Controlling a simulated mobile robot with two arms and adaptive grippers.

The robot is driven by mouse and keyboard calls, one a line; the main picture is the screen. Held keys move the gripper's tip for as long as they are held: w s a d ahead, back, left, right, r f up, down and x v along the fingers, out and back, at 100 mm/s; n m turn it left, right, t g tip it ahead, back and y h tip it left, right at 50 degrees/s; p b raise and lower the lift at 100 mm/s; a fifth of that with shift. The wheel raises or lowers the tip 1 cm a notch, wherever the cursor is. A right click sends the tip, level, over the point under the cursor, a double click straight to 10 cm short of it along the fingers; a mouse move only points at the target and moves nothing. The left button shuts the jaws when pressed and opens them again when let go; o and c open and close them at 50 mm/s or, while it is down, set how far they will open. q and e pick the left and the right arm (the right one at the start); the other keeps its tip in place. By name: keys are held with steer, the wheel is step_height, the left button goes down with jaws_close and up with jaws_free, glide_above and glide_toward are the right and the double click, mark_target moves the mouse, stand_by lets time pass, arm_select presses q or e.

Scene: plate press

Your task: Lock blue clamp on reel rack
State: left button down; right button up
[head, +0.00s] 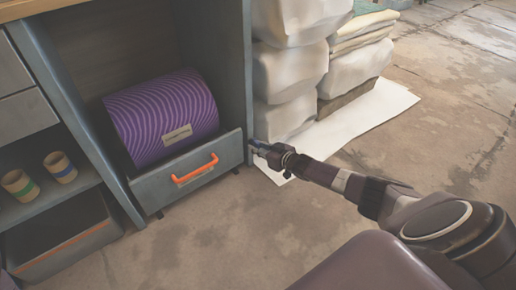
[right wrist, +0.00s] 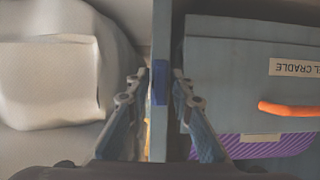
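The reel rack is a grey-blue cabinet frame (head: 247,62). A purple reel with wavy stripes (head: 165,105) rests in its drawer-like cradle (head: 160,187), which has an orange handle (head: 195,170). My right gripper (head: 257,147) is at the rack's right post, near the cradle's front corner. In the right wrist view the blue clamp (right wrist: 159,82) sits on the post's edge. It lies between the two spread fingers of my right gripper (right wrist: 155,85), with a gap on either side. My left gripper is not in view.
White sacks (head: 290,72) are stacked just right of the post, on a white sheet (head: 350,122). Paper cups (head: 60,166) stand on a shelf at the left. The concrete floor (head: 215,245) in front of the rack is clear.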

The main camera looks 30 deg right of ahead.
steer(key=shift+o, duration=0.3)
steer(key=shift+s, duration=0.15)
steer(key=v, duration=1.1)
steer(key=shift+s+r, duration=0.25)
stand_by(0.4)
